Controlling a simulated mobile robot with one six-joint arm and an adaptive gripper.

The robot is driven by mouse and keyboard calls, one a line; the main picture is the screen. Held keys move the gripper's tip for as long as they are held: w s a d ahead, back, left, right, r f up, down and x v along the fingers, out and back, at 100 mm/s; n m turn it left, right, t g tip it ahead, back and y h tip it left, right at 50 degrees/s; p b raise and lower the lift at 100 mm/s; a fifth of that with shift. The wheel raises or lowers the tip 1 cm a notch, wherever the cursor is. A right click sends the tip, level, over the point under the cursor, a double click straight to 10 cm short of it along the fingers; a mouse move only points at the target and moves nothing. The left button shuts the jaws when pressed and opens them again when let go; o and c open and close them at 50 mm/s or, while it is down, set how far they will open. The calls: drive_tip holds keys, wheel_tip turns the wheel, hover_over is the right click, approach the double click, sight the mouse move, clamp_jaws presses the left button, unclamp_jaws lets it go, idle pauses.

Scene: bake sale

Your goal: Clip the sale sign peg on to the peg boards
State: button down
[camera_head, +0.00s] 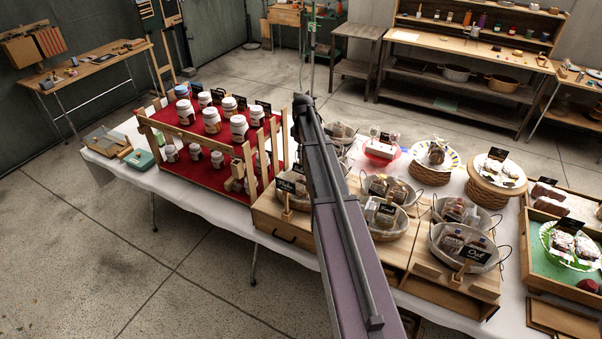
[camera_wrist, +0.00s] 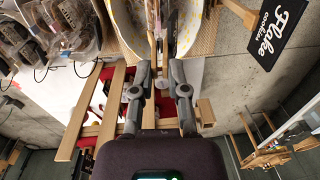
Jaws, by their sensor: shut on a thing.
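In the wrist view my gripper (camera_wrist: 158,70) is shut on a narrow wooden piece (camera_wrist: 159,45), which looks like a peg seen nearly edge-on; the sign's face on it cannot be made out. A black sign reading "Flake cookies" (camera_wrist: 283,32) shows at the upper right, beside a wooden strip. Wooden rails (camera_wrist: 92,112) of a red-shelved rack lie below and left of my gripper. In the head view this rack (camera_head: 277,150) holds white jars, and small wooden blocks (camera_head: 238,172) sit at its right front. Which parts are the peg boards is unclear. My arm hides the gripper in the head view.
Baskets with bagged goods and black signs (camera_head: 388,190) stand on wooden crates right of my arm. Cake stands (camera_head: 496,178) and a green-lined tray (camera_head: 537,243) are farther right. The floor in front of the white-clothed table (camera_head: 205,207) is clear.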

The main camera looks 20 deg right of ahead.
drive_tip(key=shift+r+p, duration=0.45)
drive_tip(key=shift+r, duration=0.2)
wheel_tip(320, 180, down, 3)
drive_tip(key=b, duration=0.2)
drive_tip(key=shift+r+b, duration=0.15)
drive_tip(key=shift+b, duration=0.15)
drive_tip(key=shift+a, duration=0.15)
